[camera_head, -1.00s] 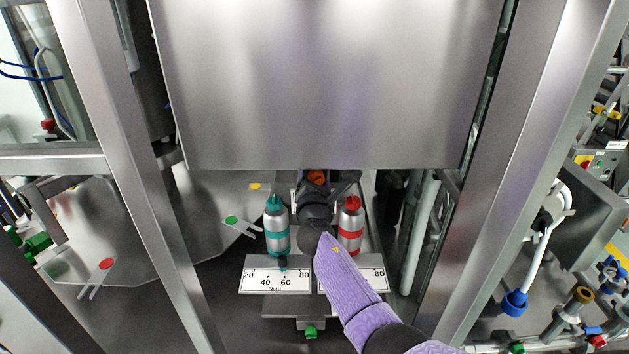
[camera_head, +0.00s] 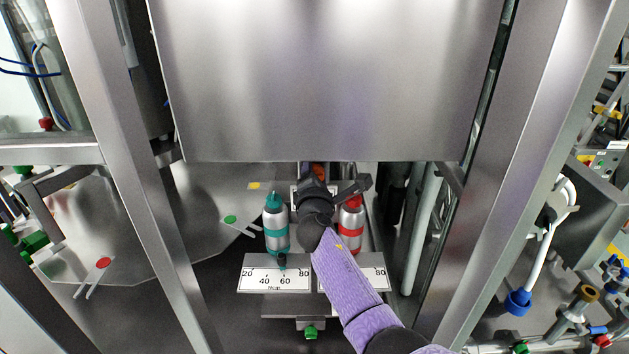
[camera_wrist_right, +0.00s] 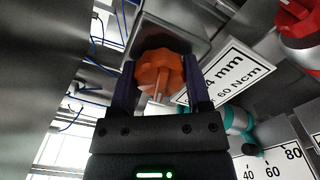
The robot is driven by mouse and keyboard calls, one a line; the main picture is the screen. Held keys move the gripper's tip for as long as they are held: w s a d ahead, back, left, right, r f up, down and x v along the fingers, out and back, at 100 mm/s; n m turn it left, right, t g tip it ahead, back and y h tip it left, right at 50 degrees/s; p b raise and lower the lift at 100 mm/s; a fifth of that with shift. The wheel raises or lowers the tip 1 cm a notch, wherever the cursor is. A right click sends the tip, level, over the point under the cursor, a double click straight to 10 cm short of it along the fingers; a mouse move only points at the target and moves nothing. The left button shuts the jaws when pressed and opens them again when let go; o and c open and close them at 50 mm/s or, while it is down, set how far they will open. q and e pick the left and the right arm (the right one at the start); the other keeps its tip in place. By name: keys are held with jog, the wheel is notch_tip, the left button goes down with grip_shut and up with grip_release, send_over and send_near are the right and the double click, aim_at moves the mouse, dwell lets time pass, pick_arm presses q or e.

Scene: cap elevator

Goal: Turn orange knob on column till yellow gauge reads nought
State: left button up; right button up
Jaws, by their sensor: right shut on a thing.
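The orange knob (camera_wrist_right: 158,73) is lobed and sits between the two dark fingers of my right gripper (camera_wrist_right: 160,78) in the right wrist view. The gripper is shut on it. In the head view a small part of the orange knob (camera_head: 318,170) shows below the big metal panel, mostly hidden behind my right gripper (camera_head: 317,182). A small yellow marker (camera_head: 254,186) lies to the left on the metal plate. I cannot make out a yellow gauge with a readable value. My left gripper is not in view.
A teal-banded bottle-shaped part (camera_head: 276,225) and a red-banded one (camera_head: 351,222) stand close on either side of my right wrist. A white scale plate (camera_head: 275,275) lies below them. Metal posts (camera_head: 120,150) frame both sides, and a large steel panel (camera_head: 320,80) hangs above.

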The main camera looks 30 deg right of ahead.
jog(key=m+b, duration=0.1)
jog(key=m, duration=0.1)
jog(key=m+b, duration=0.1)
jog(key=m, duration=0.1)
jog(key=m+b, duration=0.1)
jog(key=m, duration=0.1)
jog(key=shift+f, duration=0.25)
jog(key=shift+m+b, duration=0.95)
jog(key=shift+m, duration=1.25)
jog(key=shift+r, duration=0.1)
jog(key=o, duration=1.3)
